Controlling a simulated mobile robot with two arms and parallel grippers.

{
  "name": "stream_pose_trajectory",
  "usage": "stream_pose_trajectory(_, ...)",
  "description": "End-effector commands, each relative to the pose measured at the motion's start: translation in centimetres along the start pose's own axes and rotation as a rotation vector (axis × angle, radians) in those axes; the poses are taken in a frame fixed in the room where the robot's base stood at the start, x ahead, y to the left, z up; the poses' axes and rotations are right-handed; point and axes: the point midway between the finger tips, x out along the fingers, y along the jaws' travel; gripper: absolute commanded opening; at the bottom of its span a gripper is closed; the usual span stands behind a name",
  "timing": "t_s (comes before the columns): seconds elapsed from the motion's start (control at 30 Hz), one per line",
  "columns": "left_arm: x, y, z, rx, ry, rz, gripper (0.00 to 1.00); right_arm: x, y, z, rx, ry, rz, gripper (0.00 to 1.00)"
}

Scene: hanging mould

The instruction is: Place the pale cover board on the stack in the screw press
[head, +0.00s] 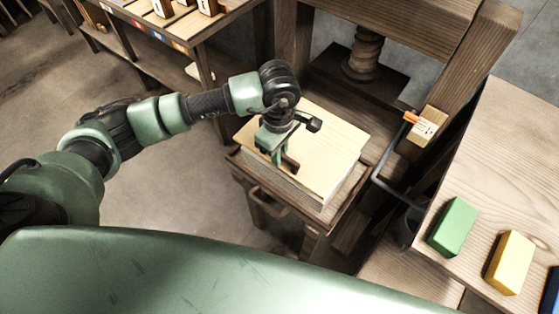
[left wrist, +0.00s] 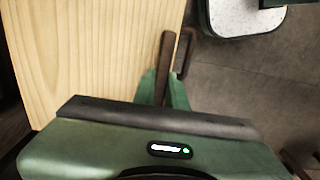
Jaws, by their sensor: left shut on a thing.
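The pale cover board (head: 325,137) lies flat over the white stack (head: 343,187) in the screw press. It also fills the left of the left wrist view (left wrist: 85,55). I cannot tell whether it fully touches the stack or is slightly above it. My left gripper (head: 277,157) is over the board's left front part. In the left wrist view its green fingers are closed around a dark brown strip (left wrist: 166,60) at the board, which looks like its handle. The press screw (head: 365,53) stands above the dark pressing plate behind the board. My right gripper is not in view.
The press's wooden uprights (head: 463,67) and crossbeam are close behind and right of the board. A side table (head: 508,140) on the right holds green (head: 453,227) and yellow (head: 510,261) blocks. A shelf table (head: 205,32) stands at back left. Open floor lies left.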

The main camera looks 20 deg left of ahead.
Motion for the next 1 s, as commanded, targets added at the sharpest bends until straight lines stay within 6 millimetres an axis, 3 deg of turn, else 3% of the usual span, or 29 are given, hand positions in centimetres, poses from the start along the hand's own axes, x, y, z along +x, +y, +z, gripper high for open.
stream_pose_trajectory(0.27,2.1,0.0,0.0,-0.001,-0.001,0.001,0.00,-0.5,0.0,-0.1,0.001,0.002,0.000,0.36)
stream_pose_trajectory(0.5,5.4,0.0,0.1,0.000,-0.002,0.001,0.00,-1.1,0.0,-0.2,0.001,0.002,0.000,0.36)
stream_pose_trajectory(0.87,6.0,0.1,0.0,0.001,0.000,0.004,0.00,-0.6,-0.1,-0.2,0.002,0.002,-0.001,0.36)
stream_pose_trajectory(0.9,6.0,0.0,0.0,0.001,0.000,0.001,0.18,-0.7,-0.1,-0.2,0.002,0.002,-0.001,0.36)
stream_pose_trajectory(0.97,5.9,0.0,0.0,0.001,0.000,0.001,0.34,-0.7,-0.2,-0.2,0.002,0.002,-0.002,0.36)
stream_pose_trajectory(1.0,5.9,0.0,0.0,0.001,0.000,0.001,0.34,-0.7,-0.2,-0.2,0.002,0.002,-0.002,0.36)
